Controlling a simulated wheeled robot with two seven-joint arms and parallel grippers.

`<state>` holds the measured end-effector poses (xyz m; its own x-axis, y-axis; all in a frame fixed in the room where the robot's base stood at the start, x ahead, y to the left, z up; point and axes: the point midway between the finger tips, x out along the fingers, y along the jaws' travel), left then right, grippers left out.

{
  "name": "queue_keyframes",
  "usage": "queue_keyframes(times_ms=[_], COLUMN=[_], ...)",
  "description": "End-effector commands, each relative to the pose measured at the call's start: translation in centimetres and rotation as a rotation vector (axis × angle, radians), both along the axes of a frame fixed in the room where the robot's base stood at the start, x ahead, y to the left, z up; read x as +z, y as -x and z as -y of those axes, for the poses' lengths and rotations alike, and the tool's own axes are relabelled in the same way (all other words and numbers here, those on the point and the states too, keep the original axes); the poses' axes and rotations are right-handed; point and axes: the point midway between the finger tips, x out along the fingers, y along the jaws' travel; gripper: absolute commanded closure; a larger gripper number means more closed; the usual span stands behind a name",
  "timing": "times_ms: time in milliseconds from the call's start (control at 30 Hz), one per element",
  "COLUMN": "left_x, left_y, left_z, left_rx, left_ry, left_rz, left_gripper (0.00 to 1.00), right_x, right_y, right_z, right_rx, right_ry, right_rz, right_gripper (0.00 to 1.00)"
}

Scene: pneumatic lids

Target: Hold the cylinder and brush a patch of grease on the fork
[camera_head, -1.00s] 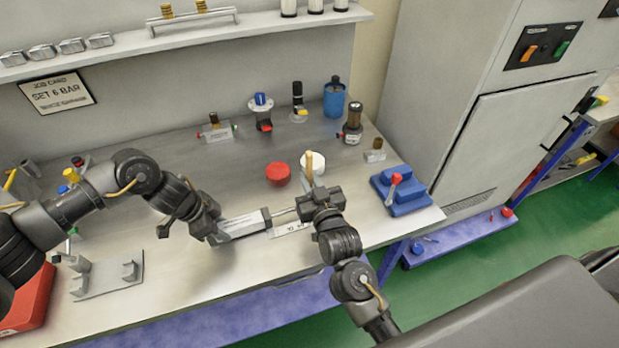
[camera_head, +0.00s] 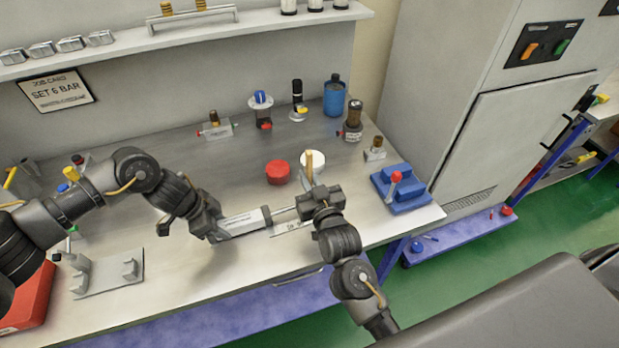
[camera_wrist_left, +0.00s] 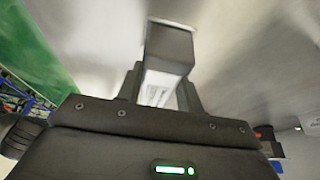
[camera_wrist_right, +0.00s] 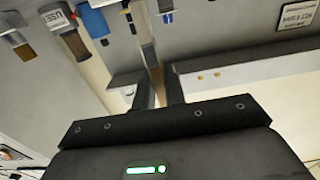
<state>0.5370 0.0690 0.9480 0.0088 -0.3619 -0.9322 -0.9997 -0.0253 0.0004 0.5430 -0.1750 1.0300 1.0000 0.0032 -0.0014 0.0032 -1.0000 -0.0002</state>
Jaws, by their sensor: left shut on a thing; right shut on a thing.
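My left gripper (camera_head: 214,228) is shut on the grey-white cylinder (camera_head: 243,221) and holds it roughly level over the front of the bench. The cylinder's thin rod (camera_head: 284,213) points right towards my right gripper (camera_head: 312,196). The fork at the rod's end is hidden by that gripper.
A red round tin (camera_head: 278,173) and a white round piece (camera_head: 313,160) lie just behind. A blue fixture (camera_head: 401,198) with a red knob stands right. A grey bracket plate (camera_head: 110,278) and a red bin (camera_head: 30,300) are left. Bottles and valves line the back.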

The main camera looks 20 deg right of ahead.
Motion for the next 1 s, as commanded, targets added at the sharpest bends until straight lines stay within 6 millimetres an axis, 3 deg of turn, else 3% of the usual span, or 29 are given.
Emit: queue_keyframes(times_ms=[1000], left_x=[-0.07], left_y=[-0.02], left_z=[-0.11], left_rx=[0.001], left_ry=[-0.003], left_rz=[0.0], left_gripper=[0.84], right_x=[-0.87], right_y=[0.0], right_z=[0.0], right_rx=[0.0], right_ry=[0.0], right_rz=[-0.001], right_gripper=[1.0])
